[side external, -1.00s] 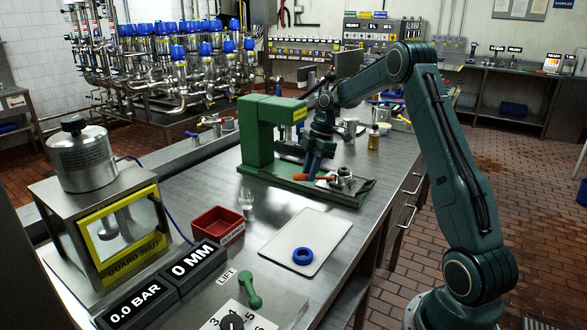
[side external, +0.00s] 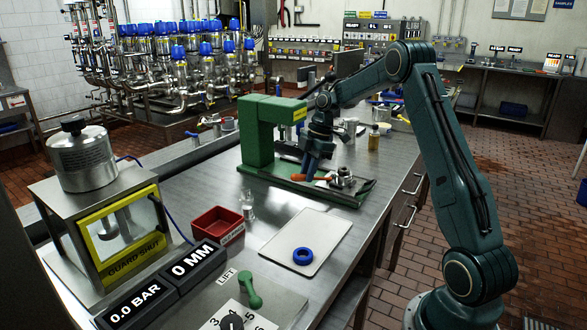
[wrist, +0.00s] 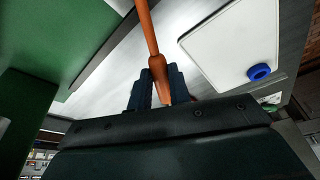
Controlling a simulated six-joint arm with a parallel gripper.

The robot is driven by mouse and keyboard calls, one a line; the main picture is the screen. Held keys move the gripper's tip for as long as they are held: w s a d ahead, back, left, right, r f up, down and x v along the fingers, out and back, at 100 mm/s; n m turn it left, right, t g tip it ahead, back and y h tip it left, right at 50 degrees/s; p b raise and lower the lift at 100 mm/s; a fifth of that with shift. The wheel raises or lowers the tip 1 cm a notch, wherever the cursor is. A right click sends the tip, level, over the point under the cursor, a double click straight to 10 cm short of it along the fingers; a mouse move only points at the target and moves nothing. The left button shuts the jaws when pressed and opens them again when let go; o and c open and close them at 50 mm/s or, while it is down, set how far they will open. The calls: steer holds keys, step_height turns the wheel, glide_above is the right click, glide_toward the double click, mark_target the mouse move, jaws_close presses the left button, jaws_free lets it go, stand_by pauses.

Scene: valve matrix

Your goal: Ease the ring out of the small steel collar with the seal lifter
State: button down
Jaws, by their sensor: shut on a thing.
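My gripper (side external: 312,168) is low at the green press, shut on an orange-handled tool, the seal lifter (side external: 298,177). In the wrist view the orange lifter (wrist: 148,32) runs up from between my dark blue fingers (wrist: 158,80) and leaves the top edge. Its working tip cannot be made out. Small steel parts, seemingly including the collar (side external: 344,178), sit just right of my gripper on the press base. I cannot tell whether a ring is in the collar or whether the lifter touches it. A blue ring (side external: 303,256) lies flat on a pale board, apart from my gripper.
The green press (side external: 259,140) stands close on the left of my gripper. The pale board (side external: 280,237) lies nearer the camera, beside a red tray (side external: 218,225) and a small clear item (side external: 246,199). A guarded steel test rig (side external: 105,200) stands at left. A small bottle (side external: 374,139) stands behind.

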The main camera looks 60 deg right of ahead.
steer(key=shift+r, duration=0.15)
steer(key=shift+w+a+r, duration=0.15)
steer(key=shift+a+r, duration=0.15)
steer(key=shift+r, duration=0.65)
steer(key=shift+w+a+r, duration=0.2)
steer(key=shift+a+r, duration=0.1)
steer(key=shift+r, duration=0.65)
steer(key=shift+w+a+r, duration=0.15)
steer(key=shift+a+r, duration=0.15)
steer(key=shift+r, duration=0.65)
steer(key=shift+w+a, duration=0.15)
steer(key=shift+a, duration=0.4)
steer(key=s+a+f+m+h, duration=0.1)
steer(key=a+f+m, duration=0.1)
steer(key=a+m, duration=0.2)
steer(key=s+a+f+m+t+h, duration=0.1)
steer(key=a+f+m, duration=0.1)
steer(key=a, duration=0.8)
steer(key=s+a+f+m, duration=0.1)
steer(key=a+f+m, duration=0.1)
steer(key=a+m, duration=0.3)
steer(key=shift+a+f+m+t+h, duration=0.2)
steer(key=shift+a+m+t+h, duration=0.15)
steer(key=shift+a, duration=0.9)
steer(key=shift+s+a+f+m, duration=0.15)
steer(key=shift+s+a+m, duration=0.15)
steer(key=shift+s+m, duration=0.05)
